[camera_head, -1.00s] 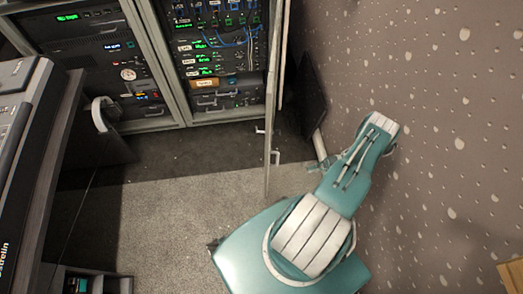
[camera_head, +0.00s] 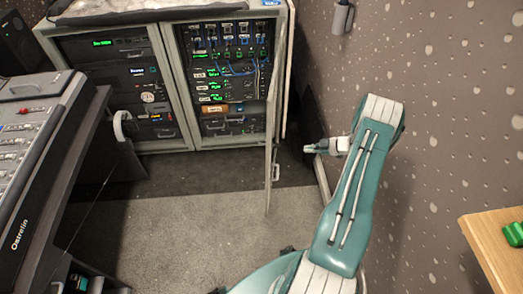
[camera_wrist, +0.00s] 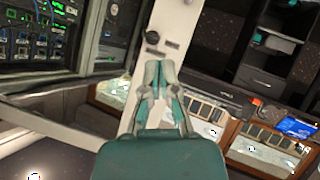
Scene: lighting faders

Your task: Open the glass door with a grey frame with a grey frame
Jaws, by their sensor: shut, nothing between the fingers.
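The glass door with a grey frame (camera_head: 271,140) stands swung out from the right side of the right rack cabinet. I see it nearly edge-on in the head view, with a small handle (camera_head: 276,172) low on it. My gripper (camera_head: 308,148) is to the right of the door, and a gap shows between them in the head view. In the wrist view my gripper (camera_wrist: 159,68) is shut and empty, with the fingertips together in front of a pale strip (camera_wrist: 178,25). I cannot tell whether they touch it.
Two rack cabinets (camera_head: 186,88) with lit equipment stand at the back. A mixing desk (camera_head: 35,130) is on the left and a speckled wall (camera_head: 440,130) close on the right. A wooden table (camera_head: 490,238) is at the lower right. The grey carpet (camera_head: 170,225) is open.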

